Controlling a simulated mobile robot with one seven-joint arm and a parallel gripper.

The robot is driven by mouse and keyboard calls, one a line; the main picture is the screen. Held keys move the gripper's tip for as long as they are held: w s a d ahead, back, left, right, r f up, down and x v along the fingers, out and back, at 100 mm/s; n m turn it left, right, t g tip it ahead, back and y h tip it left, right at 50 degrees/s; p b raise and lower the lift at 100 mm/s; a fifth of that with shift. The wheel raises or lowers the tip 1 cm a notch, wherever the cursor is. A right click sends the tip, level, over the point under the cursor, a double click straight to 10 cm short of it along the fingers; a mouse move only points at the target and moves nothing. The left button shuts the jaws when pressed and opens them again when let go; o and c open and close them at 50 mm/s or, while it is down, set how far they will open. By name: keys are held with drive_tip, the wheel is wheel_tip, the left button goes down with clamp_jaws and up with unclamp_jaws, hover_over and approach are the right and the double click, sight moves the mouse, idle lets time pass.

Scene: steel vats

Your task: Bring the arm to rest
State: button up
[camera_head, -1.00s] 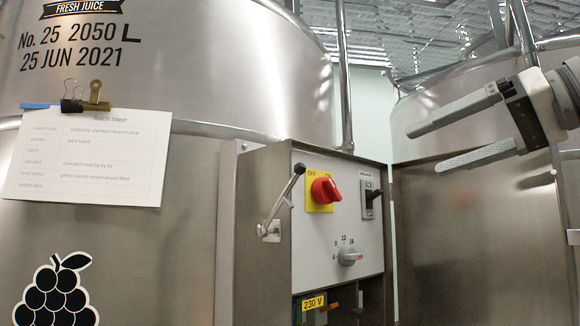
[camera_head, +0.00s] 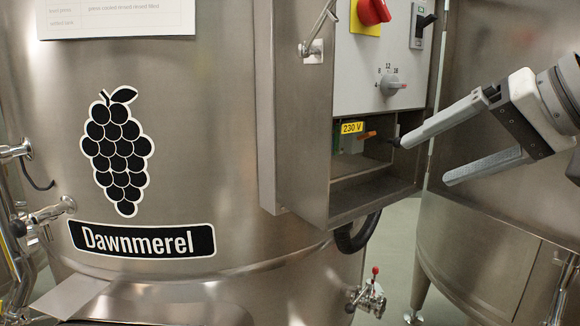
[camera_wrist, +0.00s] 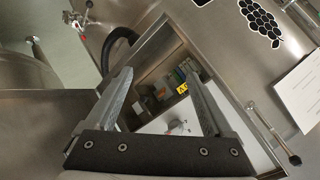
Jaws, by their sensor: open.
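My gripper (camera_head: 458,150) is at the right of the head view, in front of the right vat. Its two fingers are apart and nothing is between them. The upper fingertip appears in front of the lower right part of the control box (camera_head: 291,120); I cannot tell how far apart they are in depth. In the wrist view my gripper (camera_wrist: 160,90) is also open, with the control box's open lower compartment and yellow label (camera_wrist: 183,88) showing between the fingers.
The control box carries a red switch (camera_head: 373,11), a grey dial (camera_head: 393,86) and a lever (camera_head: 318,28). The left vat (camera_head: 230,130) bears a grape sticker (camera_head: 117,150). The right vat (camera_head: 480,235) stands behind my gripper. A valve (camera_head: 368,297) sticks out low down.

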drive_tip(key=s+a+f+n+g+h, duration=0.1)
drive_tip(key=s+f+h, duration=0.1)
drive_tip(key=f, duration=0.6)
drive_tip(key=s+a+f+n+g+h, duration=0.1)
drive_tip(key=s+a+f+h, duration=0.1)
drive_tip(key=f, duration=0.7)
drive_tip(key=s+a+f+g+h, duration=0.1)
drive_tip(key=s+f, duration=0.3)
drive_tip(key=f, duration=0.4)
drive_tip(key=shift+s+a+f+n+g+h, duration=0.3)
drive_tip(key=shift+s+a+f+n+h, duration=0.1)
drive_tip(key=shift+h, duration=0.2)
